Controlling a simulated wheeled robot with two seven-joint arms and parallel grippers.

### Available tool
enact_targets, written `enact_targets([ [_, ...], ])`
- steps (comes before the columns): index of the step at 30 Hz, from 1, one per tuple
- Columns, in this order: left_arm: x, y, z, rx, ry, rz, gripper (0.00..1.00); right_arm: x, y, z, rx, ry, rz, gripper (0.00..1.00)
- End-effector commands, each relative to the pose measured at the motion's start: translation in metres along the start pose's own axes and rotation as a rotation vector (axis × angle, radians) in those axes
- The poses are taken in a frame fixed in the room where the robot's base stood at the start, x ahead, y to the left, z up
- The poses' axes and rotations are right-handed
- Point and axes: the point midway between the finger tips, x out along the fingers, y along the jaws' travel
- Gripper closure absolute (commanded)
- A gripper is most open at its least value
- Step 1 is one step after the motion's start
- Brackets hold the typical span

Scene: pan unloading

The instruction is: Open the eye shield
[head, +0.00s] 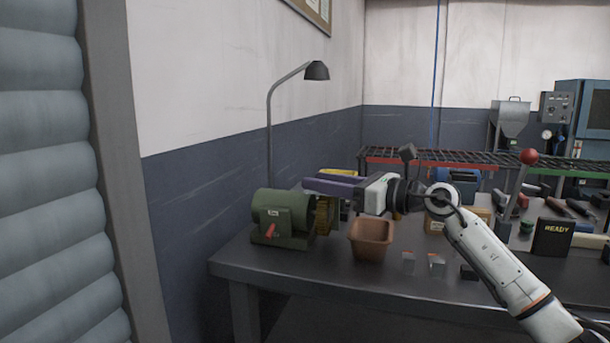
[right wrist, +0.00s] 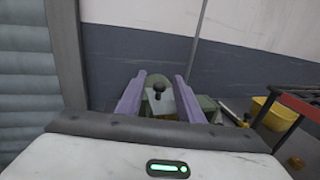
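A green bench grinder (head: 283,218) with a red switch lever and a bronze-coloured wheel stands at the left end of the bench. My right gripper (head: 308,185) reaches in from the right, its purple fingers above the grinder's wheel side. In the right wrist view its two fingers (right wrist: 160,76) are apart, with nothing held. Between them, farther off, shows a pale plate with a dark knob (right wrist: 159,87), which looks like the eye shield, in front of the green housing. In the head view the fingers and grinder hide the shield. My left gripper is not in view.
A brown bin (head: 371,240) stands on the dark bench (head: 310,271) right of the grinder, near small metal blocks (head: 437,264). A lamp (head: 317,71) rises behind the grinder. A red-edged rack (head: 400,159) and a READY sign (head: 554,238) stand to the right.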

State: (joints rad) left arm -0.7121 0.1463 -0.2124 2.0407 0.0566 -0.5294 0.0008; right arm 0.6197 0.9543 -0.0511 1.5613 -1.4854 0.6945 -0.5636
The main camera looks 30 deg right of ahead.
Motion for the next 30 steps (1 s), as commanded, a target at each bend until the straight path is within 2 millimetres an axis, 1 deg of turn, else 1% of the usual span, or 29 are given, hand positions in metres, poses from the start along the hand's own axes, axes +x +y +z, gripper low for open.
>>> enact_targets([
  [1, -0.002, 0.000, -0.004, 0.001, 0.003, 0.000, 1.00, 0.010, 0.000, 0.003, 0.004, -0.005, 0.002, 0.66],
  [3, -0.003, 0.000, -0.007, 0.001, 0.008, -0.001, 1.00, 0.021, 0.001, 0.003, 0.002, -0.003, 0.003, 0.66],
  [7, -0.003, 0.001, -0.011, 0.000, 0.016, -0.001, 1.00, 0.036, 0.000, 0.001, 0.003, -0.003, 0.001, 0.66],
  [12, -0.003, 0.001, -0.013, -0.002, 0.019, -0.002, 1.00, 0.043, 0.001, 0.000, 0.001, 0.000, 0.001, 0.66],
  [19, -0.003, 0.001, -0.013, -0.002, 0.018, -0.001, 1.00, 0.044, 0.001, -0.001, 0.000, 0.001, 0.001, 0.66],
  [20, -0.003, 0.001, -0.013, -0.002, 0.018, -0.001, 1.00, 0.044, 0.001, -0.001, 0.000, 0.001, 0.001, 0.69],
  [21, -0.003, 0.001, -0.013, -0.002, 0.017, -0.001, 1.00, 0.043, 0.001, -0.001, 0.000, 0.001, 0.001, 0.76],
  [25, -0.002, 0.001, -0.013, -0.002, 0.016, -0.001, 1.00, 0.043, 0.000, -0.001, 0.001, 0.001, 0.001, 0.98],
  [26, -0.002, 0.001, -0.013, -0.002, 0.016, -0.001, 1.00, 0.043, 0.000, -0.001, 0.001, 0.000, 0.001, 1.00],
  [30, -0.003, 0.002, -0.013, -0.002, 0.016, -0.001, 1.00, 0.043, 0.000, 0.000, 0.003, 0.001, 0.001, 1.00],
])
